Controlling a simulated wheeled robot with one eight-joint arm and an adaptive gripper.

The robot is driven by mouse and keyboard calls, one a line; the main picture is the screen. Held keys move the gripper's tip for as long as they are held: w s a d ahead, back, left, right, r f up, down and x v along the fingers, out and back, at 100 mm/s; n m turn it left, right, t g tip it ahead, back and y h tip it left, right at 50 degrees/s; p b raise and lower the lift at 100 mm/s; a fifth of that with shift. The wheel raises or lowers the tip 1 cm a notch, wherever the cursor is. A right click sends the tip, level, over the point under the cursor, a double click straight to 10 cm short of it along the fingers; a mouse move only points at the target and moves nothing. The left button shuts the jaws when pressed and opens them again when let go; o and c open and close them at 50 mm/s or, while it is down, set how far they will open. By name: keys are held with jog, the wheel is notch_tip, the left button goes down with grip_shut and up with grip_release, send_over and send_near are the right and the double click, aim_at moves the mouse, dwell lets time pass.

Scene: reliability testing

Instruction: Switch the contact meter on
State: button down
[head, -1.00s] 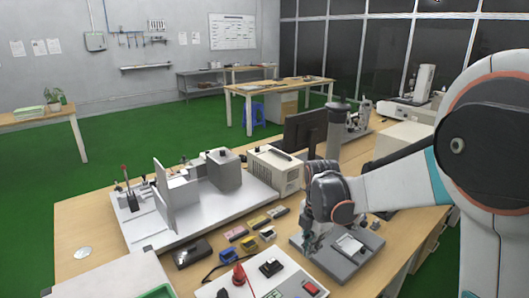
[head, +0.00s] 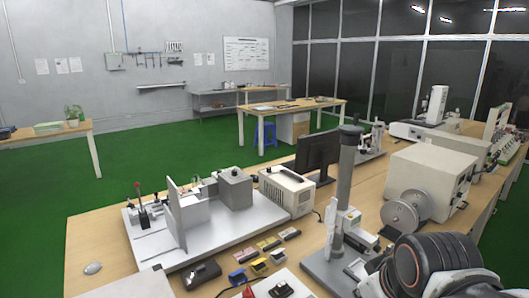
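No device bears a readable label, so I cannot tell which one is the contact meter. A cream box with a dark top handle (head: 288,190) stands at the right end of the white test fixture (head: 215,238). A larger cream instrument (head: 432,180) stands further right, with a round metal disc in front of it. A white panel with a black part on it (head: 283,287) is cut off by the bottom edge. No lit display or indicator is readable. Dark rounded links of my arm fill the lower right corner. My gripper's fingers are not in view.
A tall grey column stand (head: 345,190) rises at the right centre beside a dark monitor (head: 318,155). Small yellow, pink and blue blocks (head: 260,267) and a black case (head: 202,274) lie in front. A mouse (head: 93,268) lies on bare wood at left.

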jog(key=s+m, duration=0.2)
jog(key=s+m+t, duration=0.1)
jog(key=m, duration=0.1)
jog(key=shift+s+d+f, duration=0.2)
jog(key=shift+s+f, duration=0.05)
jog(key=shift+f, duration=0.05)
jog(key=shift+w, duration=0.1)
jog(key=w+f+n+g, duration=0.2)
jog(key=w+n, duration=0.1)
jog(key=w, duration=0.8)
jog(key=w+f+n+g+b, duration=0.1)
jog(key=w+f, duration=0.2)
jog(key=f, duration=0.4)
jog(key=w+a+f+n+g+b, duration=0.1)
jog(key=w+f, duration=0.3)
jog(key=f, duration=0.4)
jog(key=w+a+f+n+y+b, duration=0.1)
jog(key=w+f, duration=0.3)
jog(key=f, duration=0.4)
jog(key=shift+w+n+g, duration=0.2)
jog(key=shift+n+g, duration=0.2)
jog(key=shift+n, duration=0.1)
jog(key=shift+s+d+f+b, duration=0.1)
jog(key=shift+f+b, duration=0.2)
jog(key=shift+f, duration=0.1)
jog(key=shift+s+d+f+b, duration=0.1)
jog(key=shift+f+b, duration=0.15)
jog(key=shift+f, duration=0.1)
